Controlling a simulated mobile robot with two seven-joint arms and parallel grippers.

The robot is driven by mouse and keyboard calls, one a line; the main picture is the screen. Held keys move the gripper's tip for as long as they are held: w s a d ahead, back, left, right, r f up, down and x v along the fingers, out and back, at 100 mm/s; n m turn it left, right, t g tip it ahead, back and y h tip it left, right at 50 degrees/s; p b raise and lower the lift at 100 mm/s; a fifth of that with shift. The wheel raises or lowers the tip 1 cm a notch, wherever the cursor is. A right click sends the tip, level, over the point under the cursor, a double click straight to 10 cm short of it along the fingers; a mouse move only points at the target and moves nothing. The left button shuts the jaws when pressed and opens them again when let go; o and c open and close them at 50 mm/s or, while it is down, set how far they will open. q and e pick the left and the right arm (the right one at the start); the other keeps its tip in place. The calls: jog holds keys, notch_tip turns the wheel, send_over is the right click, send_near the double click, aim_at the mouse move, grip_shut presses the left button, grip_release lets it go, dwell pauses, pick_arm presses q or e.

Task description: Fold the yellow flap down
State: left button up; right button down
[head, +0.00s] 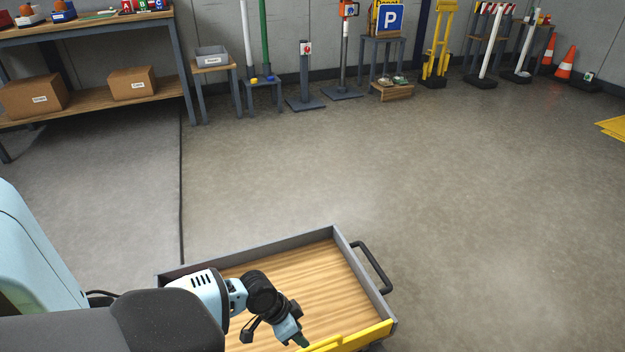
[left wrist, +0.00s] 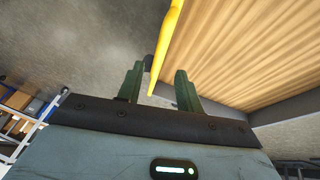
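The yellow flap (head: 362,337) runs along the near edge of a wooden-floored cart in the head view and is cut off by the bottom of the picture. It appears as a thin strip, seen nearly edge-on, so its exact tilt is hard to tell. My left gripper (head: 300,341) is at its left part, low in the head view. In the left wrist view the two green fingers of my left gripper (left wrist: 159,72) stand apart, with the yellow flap (left wrist: 170,45) showing between them. I cannot tell whether they touch it. My right gripper is out of view.
The cart (head: 285,243) has grey rims and a dark handle (head: 374,268) on its right. Its wooden floor is bare where visible. Open floor (head: 400,170) lies beyond it. A workbench (head: 100,110) and several sign posts and stands line the back wall.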

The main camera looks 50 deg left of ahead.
aim_at(313, 346)
pick_arm(q)
jog(key=b+x, duration=0.2)
jog(key=x, duration=0.3)
jog(key=shift+f, duration=0.25)
jog(key=shift+w+d+f, duration=0.2)
jog(key=shift+d+f, duration=0.05)
jog(key=shift+f, duration=0.2)
jog(key=shift+b, duration=0.3)
jog(key=shift+c, duration=0.4)
jog(key=c, duration=0.7)
grip_shut()
